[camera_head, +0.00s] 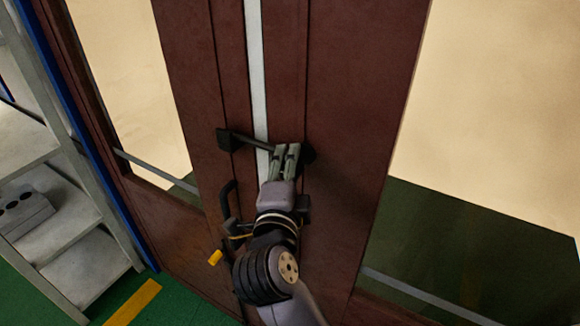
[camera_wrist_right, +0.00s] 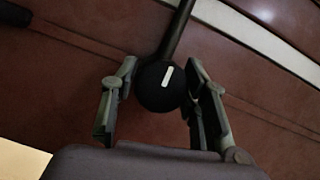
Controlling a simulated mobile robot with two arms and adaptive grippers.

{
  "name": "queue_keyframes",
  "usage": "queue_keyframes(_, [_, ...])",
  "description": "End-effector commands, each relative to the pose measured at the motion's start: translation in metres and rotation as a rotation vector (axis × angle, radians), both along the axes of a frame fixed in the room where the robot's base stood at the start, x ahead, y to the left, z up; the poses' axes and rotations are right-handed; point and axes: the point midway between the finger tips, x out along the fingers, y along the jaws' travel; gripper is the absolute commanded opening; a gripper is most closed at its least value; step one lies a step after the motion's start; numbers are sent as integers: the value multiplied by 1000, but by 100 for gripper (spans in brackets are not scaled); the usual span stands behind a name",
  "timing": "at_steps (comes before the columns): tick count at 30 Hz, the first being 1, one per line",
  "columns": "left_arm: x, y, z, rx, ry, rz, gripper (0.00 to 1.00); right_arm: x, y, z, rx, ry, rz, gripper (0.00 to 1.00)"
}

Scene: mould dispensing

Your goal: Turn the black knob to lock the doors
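The black knob (camera_wrist_right: 168,90) is round with a small white mark, and a black bar (camera_wrist_right: 179,30) runs from it in the right wrist view. In the head view, the black bar (camera_head: 250,142) lies across the white strip between the two doors, from a black plate on the left to my gripper. The doors (camera_head: 340,90) are dark red-brown and look shut. My right gripper (camera_head: 286,151) is at the bar's right end. In the right wrist view, its fingers (camera_wrist_right: 162,70) are apart, one on each side of the knob, with narrow gaps visible. My left gripper is not in view.
A black door handle (camera_head: 228,202) stands out below the bar, left of my right arm. A yellow piece (camera_head: 215,257) shows near it. A grey shelf unit (camera_head: 60,215) stands at the left. Large pale panes flank the door frames.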

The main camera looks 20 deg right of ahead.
Motion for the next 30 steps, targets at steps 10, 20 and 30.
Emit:
queue_keyframes(10, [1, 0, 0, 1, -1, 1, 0, 0, 0, 0, 2, -1, -1, 58])
queue_keyframes(20, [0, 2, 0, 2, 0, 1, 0, -15, 8, -1, 3, 1, 2, 58])
queue_keyframes(30, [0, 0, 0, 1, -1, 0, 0, -60, 31, 2, 3, 1, 0, 58])
